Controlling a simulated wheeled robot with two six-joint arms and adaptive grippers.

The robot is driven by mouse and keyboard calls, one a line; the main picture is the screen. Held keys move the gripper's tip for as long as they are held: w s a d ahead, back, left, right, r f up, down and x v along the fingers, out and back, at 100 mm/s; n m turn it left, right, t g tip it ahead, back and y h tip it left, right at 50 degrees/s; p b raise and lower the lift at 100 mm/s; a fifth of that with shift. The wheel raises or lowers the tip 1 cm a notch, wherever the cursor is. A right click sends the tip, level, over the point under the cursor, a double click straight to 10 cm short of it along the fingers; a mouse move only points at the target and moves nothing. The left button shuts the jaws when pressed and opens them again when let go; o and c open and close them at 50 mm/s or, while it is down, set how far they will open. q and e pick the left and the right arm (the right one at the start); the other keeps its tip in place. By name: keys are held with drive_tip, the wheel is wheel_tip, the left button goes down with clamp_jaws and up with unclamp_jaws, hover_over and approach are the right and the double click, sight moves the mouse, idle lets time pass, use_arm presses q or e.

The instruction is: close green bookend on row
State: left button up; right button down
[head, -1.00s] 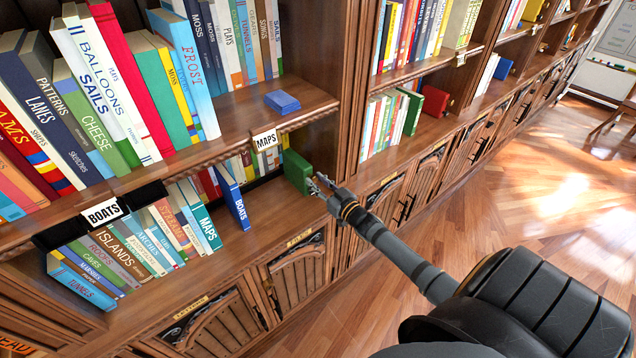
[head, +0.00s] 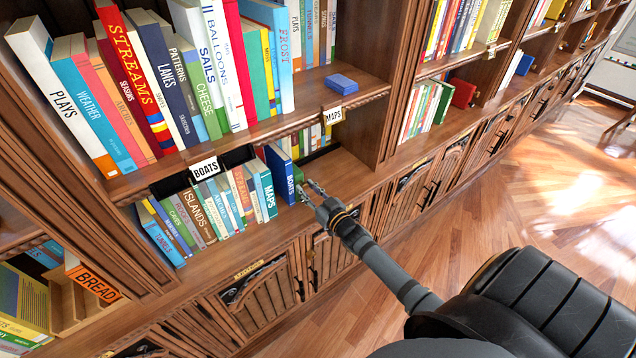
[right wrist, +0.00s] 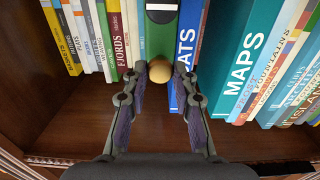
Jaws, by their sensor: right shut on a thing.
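The green bookend (right wrist: 155,40) stands upright on the lower shelf, with a round brass knob (right wrist: 160,71) on its front. In the head view only a little green (head: 298,174) shows beside the blue BOATS book (head: 282,175); the rest is hidden. In the right wrist view the bookend is right beside the blue book (right wrist: 187,45); whether they touch I cannot tell for sure. My right gripper (head: 308,191) is shut on the bookend's knob, one finger on each side. The row of books (head: 215,205) runs left from the BOATS book. My left gripper is not in view.
The upper shelf, with its MAPS (head: 333,116) and BOATS (head: 205,168) labels, overhangs the row. A blue box (head: 341,83) lies on it. Bare shelf (head: 345,172) lies right of the bookend, up to an upright divider. More books (right wrist: 100,35) stand behind.

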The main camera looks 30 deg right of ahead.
sight(288, 186)
drive_tip(key=a, duration=0.4)
drive_tip(key=shift+s+p, duration=0.15)
drive_tip(key=shift+p, duration=0.2)
drive_tip(key=shift+a, duration=0.5)
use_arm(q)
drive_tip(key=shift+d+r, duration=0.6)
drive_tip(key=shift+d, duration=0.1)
use_arm(e)
drive_tip(key=shift+s+f, duration=0.1)
drive_tip(key=c, duration=1.5)
unclamp_jaws()
drive_tip(key=o, duration=0.4)
drive_tip(key=shift+a, duration=0.25)
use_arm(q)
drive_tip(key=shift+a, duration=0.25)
use_arm(e)
drive_tip(key=shift+o, duration=0.2)
